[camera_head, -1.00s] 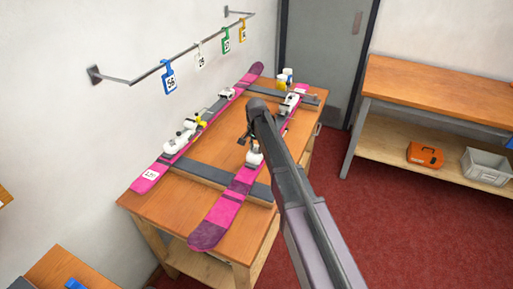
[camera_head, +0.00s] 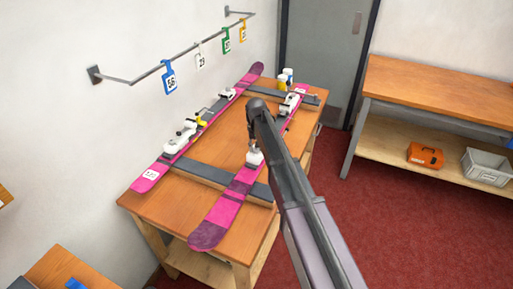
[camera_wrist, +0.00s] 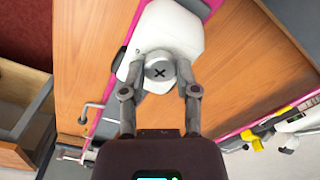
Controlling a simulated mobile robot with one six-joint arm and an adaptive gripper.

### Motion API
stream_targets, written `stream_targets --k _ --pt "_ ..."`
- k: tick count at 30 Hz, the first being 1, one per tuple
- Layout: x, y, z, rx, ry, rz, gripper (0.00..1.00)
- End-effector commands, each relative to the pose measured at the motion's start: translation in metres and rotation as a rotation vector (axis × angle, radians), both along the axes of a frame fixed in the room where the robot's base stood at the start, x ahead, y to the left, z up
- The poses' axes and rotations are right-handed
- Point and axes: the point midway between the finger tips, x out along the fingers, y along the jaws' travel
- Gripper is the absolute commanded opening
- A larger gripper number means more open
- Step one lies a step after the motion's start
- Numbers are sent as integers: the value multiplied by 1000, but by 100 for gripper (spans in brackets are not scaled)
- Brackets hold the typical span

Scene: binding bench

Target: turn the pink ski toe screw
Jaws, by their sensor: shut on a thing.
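Two pink skis lie across the bench; the nearer ski (camera_head: 222,212) carries a white toe piece (camera_head: 255,158), which also shows in the wrist view (camera_wrist: 170,30). A round grey screw head (camera_wrist: 159,70) with a dark cross mark sits at the end of the white toe piece. My gripper (camera_head: 252,146) is over this toe piece, partly hidden by my arm in the head view. In the wrist view my gripper (camera_wrist: 159,72) is shut on the screw, one finger on each side of its head.
The other pink ski (camera_head: 148,179) lies to the left, with white binding parts and a yellow piece (camera_head: 201,120). Grey supports (camera_head: 208,174) cross the wooden bench (camera_head: 165,209) under the skis. Numbered tags hang from a wall rail (camera_head: 148,73). Yellow and white containers (camera_head: 282,82) stand at the back.

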Motion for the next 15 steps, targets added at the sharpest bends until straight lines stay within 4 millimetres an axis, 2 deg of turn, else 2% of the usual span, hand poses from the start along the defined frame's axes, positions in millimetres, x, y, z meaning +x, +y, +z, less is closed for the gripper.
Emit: stream_targets --k 6,15 --pt "-1 0 0 0 1 175 0" --pt "-1 0 0 0 1 316 0"
